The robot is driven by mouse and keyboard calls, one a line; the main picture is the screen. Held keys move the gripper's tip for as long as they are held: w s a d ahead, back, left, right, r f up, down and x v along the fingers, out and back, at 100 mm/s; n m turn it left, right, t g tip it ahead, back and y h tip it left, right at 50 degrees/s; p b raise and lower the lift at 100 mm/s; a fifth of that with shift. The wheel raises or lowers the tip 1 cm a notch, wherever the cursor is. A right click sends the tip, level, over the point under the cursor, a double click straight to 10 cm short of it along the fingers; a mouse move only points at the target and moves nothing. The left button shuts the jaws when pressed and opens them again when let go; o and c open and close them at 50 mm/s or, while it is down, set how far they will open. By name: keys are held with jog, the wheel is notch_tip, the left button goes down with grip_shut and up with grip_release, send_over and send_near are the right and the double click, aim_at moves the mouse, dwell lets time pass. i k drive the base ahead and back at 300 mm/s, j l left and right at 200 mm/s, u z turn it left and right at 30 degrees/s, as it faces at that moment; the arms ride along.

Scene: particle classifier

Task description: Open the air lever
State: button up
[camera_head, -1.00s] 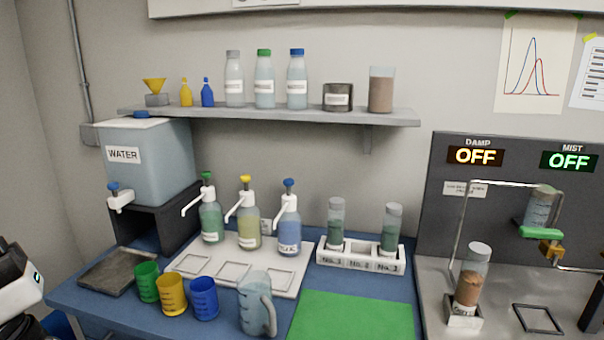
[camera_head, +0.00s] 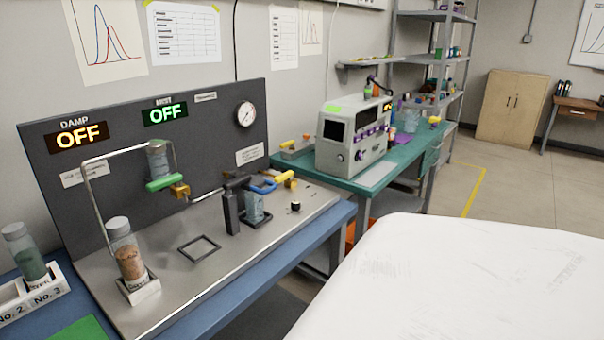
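The dark panel (camera_head: 220,115) with the steel bench plate (camera_head: 235,255) fills the left half of the head view. A green lever (camera_head: 163,182) sits below a clear vessel on the bent pipe. A blue handle (camera_head: 262,185) and a yellow lever (camera_head: 285,178) are at the right end of the plate, near a black clamp stand (camera_head: 231,211). No label reads clearly enough to tell which one is the air lever, or whether it is open. My gripper is not in view.
A sample bottle (camera_head: 125,248) stands at the plate's left. A grey instrument (camera_head: 352,138) is on the green bench beyond. A large white surface fills the lower right.

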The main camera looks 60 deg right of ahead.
aim_at(289, 175)
jog(key=z, duration=1.7)
jog(key=i+z, duration=0.3)
jog(key=i, duration=0.7)
jog(key=l, duration=0.05)
